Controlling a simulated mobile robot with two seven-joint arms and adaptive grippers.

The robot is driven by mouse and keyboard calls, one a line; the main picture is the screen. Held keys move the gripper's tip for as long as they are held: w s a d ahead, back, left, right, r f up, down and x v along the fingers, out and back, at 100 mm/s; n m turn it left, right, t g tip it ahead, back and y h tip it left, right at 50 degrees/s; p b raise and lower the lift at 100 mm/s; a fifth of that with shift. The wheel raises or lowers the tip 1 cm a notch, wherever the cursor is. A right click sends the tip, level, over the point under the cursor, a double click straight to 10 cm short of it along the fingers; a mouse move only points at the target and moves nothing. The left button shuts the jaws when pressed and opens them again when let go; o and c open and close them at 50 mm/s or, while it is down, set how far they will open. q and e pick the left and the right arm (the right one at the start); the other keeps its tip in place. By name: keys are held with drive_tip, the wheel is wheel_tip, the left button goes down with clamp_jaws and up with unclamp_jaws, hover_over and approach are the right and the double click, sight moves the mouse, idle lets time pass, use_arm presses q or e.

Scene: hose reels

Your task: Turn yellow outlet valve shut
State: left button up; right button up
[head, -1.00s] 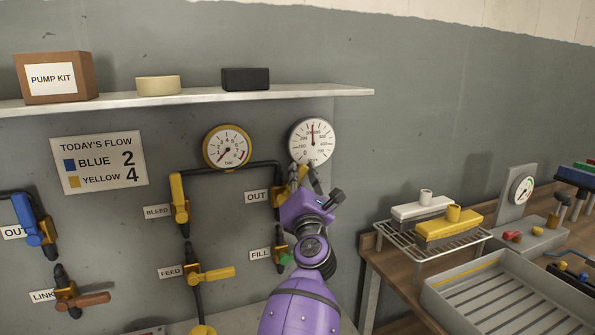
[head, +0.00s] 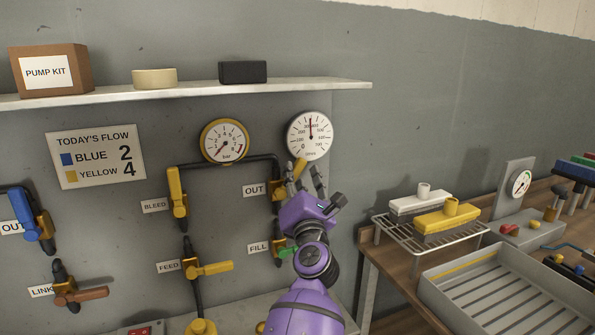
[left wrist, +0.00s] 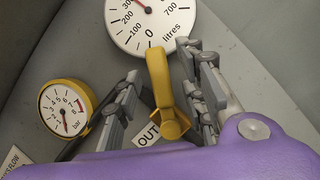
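The yellow outlet valve sits on the wall pipe beside the OUT label (head: 254,190), below the white litres gauge (head: 310,136). Its yellow handle (head: 300,169) points up and slightly right. My left gripper (head: 305,177) is at this handle, partly covering the valve in the head view. In the left wrist view the handle (left wrist: 157,75) stands between the two spread fingers (left wrist: 160,65), with visible gaps on both sides. The left gripper is open and holds nothing. My right gripper is not in view.
Nearby are the yellow BLEED handle (head: 175,185), yellow FEED handle (head: 212,268) and green FILL handle (head: 285,250). A shelf (head: 190,92) juts out above. A bench with a wire rack (head: 432,238) and a grey tray (head: 435,296) stands right.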

use_arm(q)
drive_tip(key=v, duration=0.4)
drive_tip(key=shift+s, duration=0.3)
